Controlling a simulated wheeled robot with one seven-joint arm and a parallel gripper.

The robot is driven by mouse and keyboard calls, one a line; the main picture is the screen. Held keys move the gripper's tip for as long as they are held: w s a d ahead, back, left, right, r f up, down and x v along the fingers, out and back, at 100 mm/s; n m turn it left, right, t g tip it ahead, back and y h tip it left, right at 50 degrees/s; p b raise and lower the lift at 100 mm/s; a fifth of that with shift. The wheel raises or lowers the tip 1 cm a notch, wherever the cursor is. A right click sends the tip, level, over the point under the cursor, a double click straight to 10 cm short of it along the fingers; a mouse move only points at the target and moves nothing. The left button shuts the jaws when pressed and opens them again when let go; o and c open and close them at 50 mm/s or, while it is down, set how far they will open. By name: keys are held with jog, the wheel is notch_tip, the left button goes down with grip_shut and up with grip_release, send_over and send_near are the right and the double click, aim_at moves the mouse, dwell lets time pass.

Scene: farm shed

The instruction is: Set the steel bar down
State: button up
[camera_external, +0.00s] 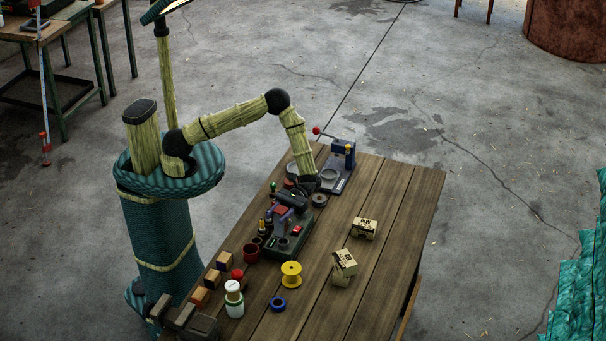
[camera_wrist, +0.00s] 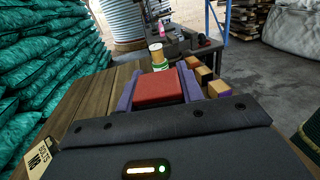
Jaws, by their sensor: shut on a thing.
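My gripper (camera_external: 281,211) is above the middle of the wooden table, tilted toward its near end. Its purple fingers are shut on a red block, which lies between them in the wrist view (camera_wrist: 156,88). The block also shows as a small reddish patch in the external view (camera_external: 282,209). I see no bare steel bar; the held red block is the only thing in the jaws. A dark green device (camera_external: 291,244) with a red button stands just below the gripper. I cannot tell whether the block touches it.
A blue press (camera_external: 342,158) stands behind the gripper. A dark red cup (camera_external: 251,252), yellow spool (camera_external: 291,273), blue ring (camera_external: 278,304), white-green jar (camera_external: 234,301), wooden blocks (camera_external: 199,297) and a vise (camera_external: 190,321) lie nearer. Two cartons (camera_external: 344,267) sit right; the table's right strip is clear.

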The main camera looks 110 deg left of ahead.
jog(key=w+a+n+t+b, duration=0.2)
jog(key=w+a+n+t, duration=0.1)
jog(key=w, duration=0.4)
jog(key=w+a+r+n+t+y+b, duration=0.1)
jog(key=w+a+n+t+b, duration=0.2)
jog(key=w+a+t, duration=0.2)
jog(key=w+t, duration=0.2)
jog(key=w, duration=0.1)
jog(key=shift+w+n+b, duration=0.3)
jog(key=shift+n+b, duration=0.05)
jog(key=shift+n, duration=0.05)
notch_tip(320, 180, down, 6)
jog(key=p, duration=0.1)
jog(key=shift+d+f+p, duration=0.1)
jog(key=shift+f+p, duration=0.1)
jog(key=shift+p, duration=0.1)
jog(key=shift+f+p, duration=0.45)
jog(key=shift+f, duration=1.35)
